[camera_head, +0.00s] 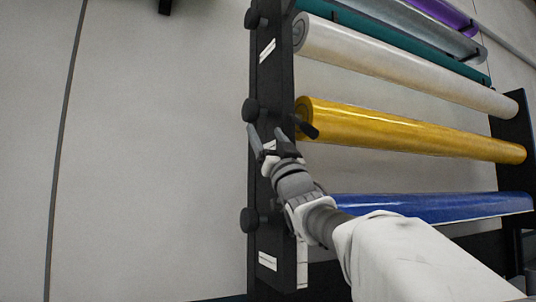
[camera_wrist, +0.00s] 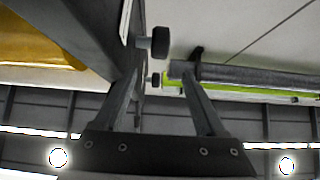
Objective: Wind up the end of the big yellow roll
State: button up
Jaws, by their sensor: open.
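The big yellow roll (camera_head: 415,131) hangs level across the black rack, with its left end close to the rack's left post (camera_head: 275,70). A black knob (camera_head: 251,109) sticks out of the outer side of that post, level with this roll. A dark stub (camera_head: 305,127) shows at the roll's left end. My gripper (camera_head: 266,128) points up at the post, just below and beside the knob, with its fingers apart and nothing between them. In the wrist view, a knob (camera_wrist: 160,42) lies above my spread fingertips, and a yellow surface (camera_wrist: 40,42) fills the upper left.
A white roll (camera_head: 400,65) hangs above the yellow one and a blue roll (camera_head: 440,208) below. Further knobs sit on the post above and below (camera_head: 250,220). Bare wall lies left. Grey and lime rolls (camera_wrist: 250,78) show right in the wrist view.

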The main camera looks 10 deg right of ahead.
jog(key=v, duration=0.3)
jog(key=shift+s+f+b, duration=0.1)
jog(key=shift+s+b, duration=0.05)
jog(key=shift+b, duration=0.2)
dwell(0.3)
